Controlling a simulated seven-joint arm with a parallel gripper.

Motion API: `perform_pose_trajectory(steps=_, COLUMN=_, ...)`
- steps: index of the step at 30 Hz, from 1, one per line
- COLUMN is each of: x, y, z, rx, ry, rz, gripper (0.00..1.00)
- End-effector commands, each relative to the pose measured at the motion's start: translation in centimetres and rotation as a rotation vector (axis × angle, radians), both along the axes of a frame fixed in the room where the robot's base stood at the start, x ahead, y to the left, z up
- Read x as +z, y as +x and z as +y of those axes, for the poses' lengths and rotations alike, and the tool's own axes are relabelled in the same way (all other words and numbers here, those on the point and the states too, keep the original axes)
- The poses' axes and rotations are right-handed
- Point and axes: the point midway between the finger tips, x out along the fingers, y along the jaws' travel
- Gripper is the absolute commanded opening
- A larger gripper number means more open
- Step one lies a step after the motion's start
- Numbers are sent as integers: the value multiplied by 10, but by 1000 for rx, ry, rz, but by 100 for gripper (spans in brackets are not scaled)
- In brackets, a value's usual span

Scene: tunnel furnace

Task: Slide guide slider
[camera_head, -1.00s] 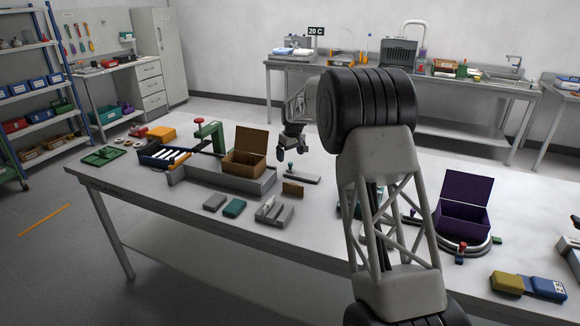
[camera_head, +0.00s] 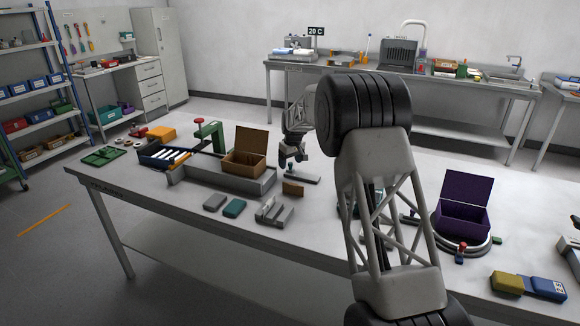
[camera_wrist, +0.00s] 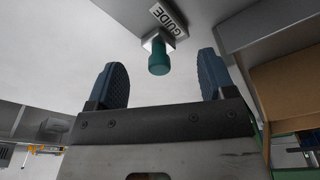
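The guide slider (camera_head: 304,179) is a small light-grey plate on the table with an upright teal knob near its left end. In the wrist view, the teal knob (camera_wrist: 158,60) points towards me from a grey block beside a "GUIDE" label (camera_wrist: 168,18). My gripper (camera_wrist: 160,75) is open, its two blue-grey fingers spread left and right of the knob with visible gaps, apart from it. In the head view, my gripper (camera_head: 292,158) hangs just above the knob, partly hiding it.
A long grey tray (camera_head: 225,182) with an open brown box (camera_head: 243,163) stands left of the slider. A small brown block (camera_head: 293,188) and a grey fixture (camera_head: 274,211) lie in front. A purple box (camera_head: 463,215) stands on a round track at the right.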

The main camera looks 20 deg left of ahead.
Motion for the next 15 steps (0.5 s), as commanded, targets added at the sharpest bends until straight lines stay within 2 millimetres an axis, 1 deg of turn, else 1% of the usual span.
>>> perform_pose_trajectory(steps=1, x=0, y=0, z=0, rx=0, ry=0, rz=0, gripper=68)
perform_pose_trajectory(steps=2, x=0, y=0, z=0, rx=0, ry=0, rz=0, gripper=64)
perform_pose_trajectory(steps=12, x=0, y=0, z=0, rx=0, ry=0, rz=0, gripper=12)
perform_pose_trajectory(steps=13, x=0, y=0, z=0, rx=0, ry=0, rz=0, gripper=9)
perform_pose_trajectory(steps=15, x=0, y=0, z=0, rx=0, ry=0, rz=0, gripper=9)
